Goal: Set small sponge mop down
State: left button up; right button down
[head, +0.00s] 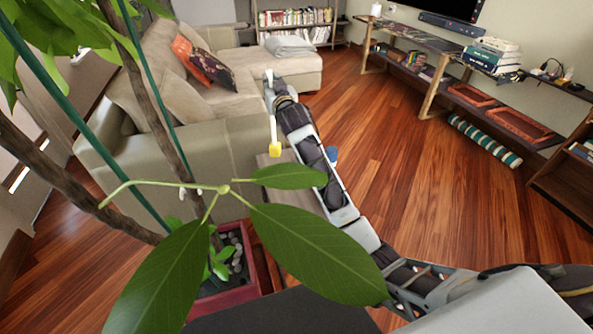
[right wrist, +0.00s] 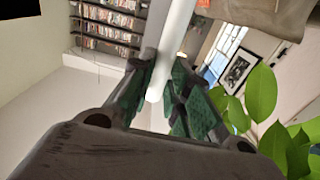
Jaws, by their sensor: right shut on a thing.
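The small sponge mop (head: 274,134) has a thin white handle and a yellow head. It hangs nearly upright, head down, from my right gripper (head: 269,80) in the head view. In the right wrist view, the green-padded fingers of my right gripper (right wrist: 165,88) are shut on the white handle of the mop (right wrist: 173,45). The yellow head appears over or in front of a low brownish surface (head: 263,160) beside the sofa; I cannot tell whether they touch. My left gripper is not in view.
A potted plant (head: 310,245) with large leaves stands close in front and hides part of the scene. A beige sofa (head: 215,140) is behind the mop. A small blue object (head: 332,155) shows beside my right arm. Open wooden floor (head: 430,180) lies to the right.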

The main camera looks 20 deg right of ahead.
send_over(273, 118)
jog(key=s, duration=0.1)
notch_tip(273, 118, down, 5)
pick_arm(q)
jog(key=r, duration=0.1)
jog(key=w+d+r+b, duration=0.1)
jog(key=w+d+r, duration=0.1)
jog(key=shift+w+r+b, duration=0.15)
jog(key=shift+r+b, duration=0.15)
pick_arm(e)
jog(key=f, duration=0.4)
jog(key=shift+s+f, duration=0.2)
jog(key=shift+f, duration=0.2)
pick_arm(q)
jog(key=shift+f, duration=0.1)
pick_arm(e)
jog(key=shift+f, duration=0.15)
jog(key=c, duration=1.8)
grip_release()
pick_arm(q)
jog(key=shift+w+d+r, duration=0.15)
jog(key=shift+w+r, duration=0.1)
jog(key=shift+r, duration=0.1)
pick_arm(e)
jog(key=o, duration=0.4)
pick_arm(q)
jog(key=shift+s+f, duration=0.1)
pick_arm(e)
jog(key=shift+o, duration=0.2)
